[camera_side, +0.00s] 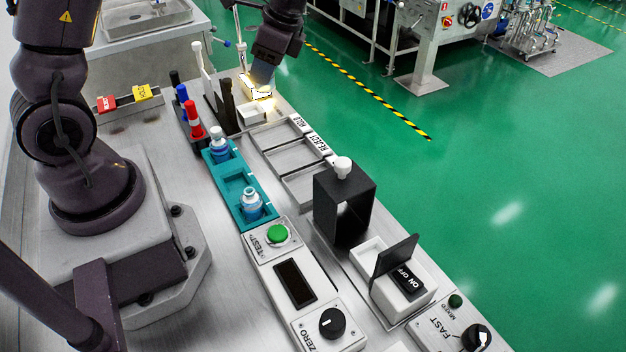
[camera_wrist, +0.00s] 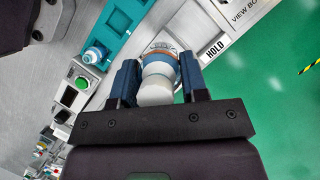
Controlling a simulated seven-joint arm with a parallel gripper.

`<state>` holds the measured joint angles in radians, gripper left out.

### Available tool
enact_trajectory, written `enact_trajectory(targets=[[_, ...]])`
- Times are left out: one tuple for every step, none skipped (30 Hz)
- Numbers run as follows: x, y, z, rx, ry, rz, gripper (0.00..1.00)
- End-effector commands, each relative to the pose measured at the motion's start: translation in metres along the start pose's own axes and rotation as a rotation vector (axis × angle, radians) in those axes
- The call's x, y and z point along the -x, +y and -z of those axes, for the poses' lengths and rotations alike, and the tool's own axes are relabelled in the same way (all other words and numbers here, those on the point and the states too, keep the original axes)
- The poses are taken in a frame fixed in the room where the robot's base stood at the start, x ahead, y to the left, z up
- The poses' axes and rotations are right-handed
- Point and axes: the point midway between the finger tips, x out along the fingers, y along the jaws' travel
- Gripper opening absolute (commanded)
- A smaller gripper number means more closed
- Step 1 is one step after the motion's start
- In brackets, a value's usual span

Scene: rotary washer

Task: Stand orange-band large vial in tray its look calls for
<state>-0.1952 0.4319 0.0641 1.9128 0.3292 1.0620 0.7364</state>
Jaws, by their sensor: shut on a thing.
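My gripper (camera_wrist: 158,78) is shut on a large vial (camera_wrist: 161,49) with a white cap and an orange band, seen from the cap end in the wrist view. In the side view my gripper (camera_side: 264,78) is at the far end of the bench, at the lit view box (camera_side: 256,88); the held vial cannot be made out there. A row of shallow trays (camera_side: 291,157) runs along the bench's right side, nearer the camera. They look empty. The labels HOLD (camera_side: 298,121) and REJECT (camera_side: 322,146) can be read; HOLD also shows in the wrist view (camera_wrist: 214,49).
A teal rack (camera_side: 235,183) holds two other vials (camera_side: 218,145) (camera_side: 252,204), with room between them. Markers (camera_side: 194,120) stand left of it. A black open box (camera_side: 344,205) with a white knob stands past the trays. The tester (camera_side: 294,283) is in front.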

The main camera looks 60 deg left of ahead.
Motion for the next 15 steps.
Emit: enact_trajectory(targets=[[-0.002, 0.018, 0.005, 0.059, -0.001, -0.028, 0.13], [-0.003, 0.028, 0.007, 0.103, -0.002, -0.046, 0.13], [-0.006, 0.042, 0.009, 0.170, -0.002, -0.074, 0.13], [-0.007, 0.053, 0.011, 0.221, -0.002, -0.096, 0.13], [-0.009, 0.063, 0.012, 0.277, -0.001, -0.119, 0.13], [-0.012, 0.077, 0.013, 0.351, -0.002, -0.150, 0.13], [-0.014, 0.086, 0.013, 0.409, -0.003, -0.174, 0.13], [-0.016, 0.096, 0.014, 0.468, -0.002, -0.197, 0.13], [-0.019, 0.107, 0.014, 0.546, -0.002, -0.230, 0.13], [-0.021, 0.116, 0.013, 0.605, -0.002, -0.254, 0.13], [-0.023, 0.123, 0.013, 0.662, -0.002, -0.278, 0.13], [-0.025, 0.132, 0.012, 0.738, -0.002, -0.309, 0.13], [-0.027, 0.138, 0.012, 0.791, -0.002, -0.330, 0.13], [-0.029, 0.143, 0.011, 0.844, -0.001, -0.351, 0.13], [-0.031, 0.149, 0.010, 0.911, -0.002, -0.379, 0.13]])
